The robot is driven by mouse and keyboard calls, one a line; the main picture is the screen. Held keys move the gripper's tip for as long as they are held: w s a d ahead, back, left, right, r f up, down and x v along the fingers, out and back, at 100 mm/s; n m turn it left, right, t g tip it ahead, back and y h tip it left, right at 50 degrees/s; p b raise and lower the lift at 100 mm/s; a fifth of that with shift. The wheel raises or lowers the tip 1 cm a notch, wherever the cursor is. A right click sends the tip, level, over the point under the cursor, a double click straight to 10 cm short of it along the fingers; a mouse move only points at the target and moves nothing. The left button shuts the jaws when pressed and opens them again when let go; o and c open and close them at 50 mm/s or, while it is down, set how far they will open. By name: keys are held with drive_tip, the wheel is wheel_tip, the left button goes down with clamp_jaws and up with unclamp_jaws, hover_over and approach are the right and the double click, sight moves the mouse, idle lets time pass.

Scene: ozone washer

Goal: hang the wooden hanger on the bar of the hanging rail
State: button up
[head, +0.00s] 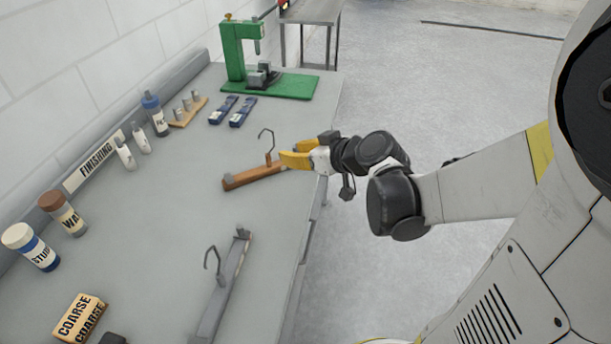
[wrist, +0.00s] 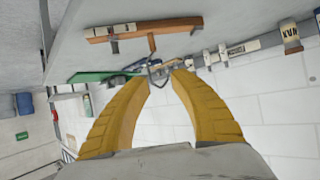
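The wooden hanger (head: 250,178) lies on the grey workbench, its metal hook (head: 267,142) standing up. It also shows at the top of the wrist view (wrist: 180,27), with its hook (wrist: 158,74) near the gap between my fingertips. My gripper (head: 288,153) has yellow fingers and is over the bench's right edge, beside the hook and overlapping the hanger's right end in the head view. In the wrist view the fingers (wrist: 161,80) are apart, with nothing visibly clamped. I cannot tell whether they touch the hook. I cannot make out the hanging rail in either view.
A grey hanger (head: 223,290) lies nearer on the bench (head: 160,240). A green press (head: 265,75) stands at the far end. The floor right of the bench is clear.

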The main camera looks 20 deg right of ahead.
drive_tip(key=s+a+m+g+h, duration=0.1)
drive_tip(key=s+g+h, duration=0.1)
drive_tip(key=s, duration=0.7)
drive_tip(key=s+a+r+m+g+h, duration=0.1)
drive_tip(key=s+a+m+g+h, duration=0.1)
drive_tip(key=s, duration=0.6)
drive_tip(key=shift+s+a+r+m+g, duration=0.15)
drive_tip(key=shift+s+r+m+g, duration=0.15)
drive_tip(key=shift+s, duration=0.1)
